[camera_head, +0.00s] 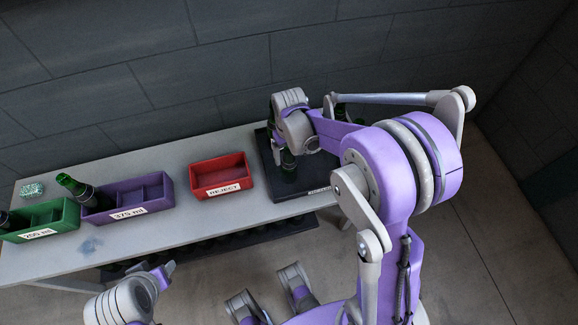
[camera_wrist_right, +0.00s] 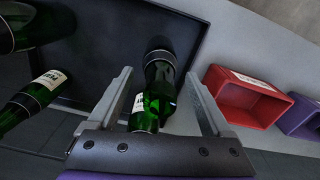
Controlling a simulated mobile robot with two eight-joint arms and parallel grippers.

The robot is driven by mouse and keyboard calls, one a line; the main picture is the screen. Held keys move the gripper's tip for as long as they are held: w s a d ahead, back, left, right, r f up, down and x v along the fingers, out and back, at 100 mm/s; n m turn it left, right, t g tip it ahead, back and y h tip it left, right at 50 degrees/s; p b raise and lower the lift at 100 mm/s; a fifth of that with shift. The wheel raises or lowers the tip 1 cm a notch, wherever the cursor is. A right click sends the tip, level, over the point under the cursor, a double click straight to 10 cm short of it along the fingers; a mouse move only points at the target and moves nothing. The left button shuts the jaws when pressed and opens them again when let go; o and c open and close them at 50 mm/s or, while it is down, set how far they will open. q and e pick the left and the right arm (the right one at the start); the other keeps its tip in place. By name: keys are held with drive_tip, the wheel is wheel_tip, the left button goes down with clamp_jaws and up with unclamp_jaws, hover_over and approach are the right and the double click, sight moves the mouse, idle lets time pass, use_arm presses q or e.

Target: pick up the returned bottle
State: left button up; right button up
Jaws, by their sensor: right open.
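A dark green bottle (camera_wrist_right: 152,88) with a dark top stands between the fingers of my right gripper (camera_wrist_right: 160,76) in the right wrist view. The fingers are open, one on each side, and a gap shows at the right finger. In the head view a green bottle (camera_head: 289,168) shows on the black tray (camera_head: 296,190), under my right wrist, which hides much of it. Two more green bottles, one labelled (camera_wrist_right: 36,96) and one at the upper left (camera_wrist_right: 28,26), are beside the left finger. Which is the returned one is not marked. My left arm shows at the lower left; its fingers are unclear.
A red REJECT bin (camera_head: 220,190) stands empty left of the tray. A purple 375 ml bin (camera_head: 150,209) with a bottle (camera_head: 76,190) and a green 200 ml bin (camera_head: 66,228) stand further left. The wall runs close behind the table.

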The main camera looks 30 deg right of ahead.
clamp_jaws()
idle(0.3)
idle(1.1)
